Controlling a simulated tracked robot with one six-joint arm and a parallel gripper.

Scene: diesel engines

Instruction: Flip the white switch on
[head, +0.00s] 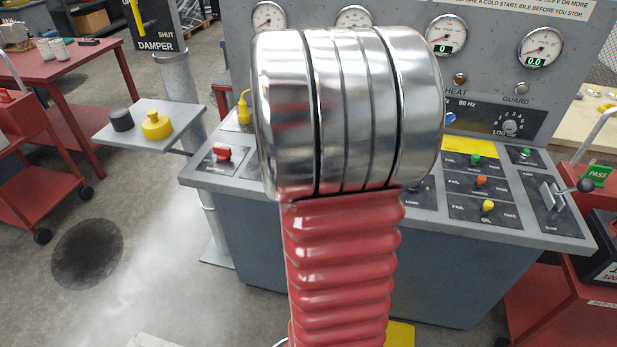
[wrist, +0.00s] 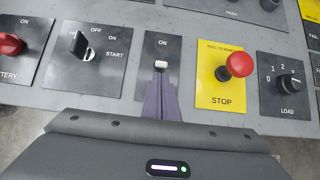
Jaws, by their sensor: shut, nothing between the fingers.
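The white switch (wrist: 161,65) is a small white lever on a dark plate marked ON at its top, in the middle of the wrist view. My gripper (wrist: 160,76) has slim purple fingers, shut and empty, with tips right at the near side of the switch; I cannot tell whether they touch it. In the head view my red and chrome arm covers the middle of the console, so the switch and my gripper are hidden there.
Left of the switch are a black START key (wrist: 83,46) and a red battery knob (wrist: 10,44). To its right are a red STOP button (wrist: 239,64) on a yellow plate and a LOAD dial (wrist: 290,82).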

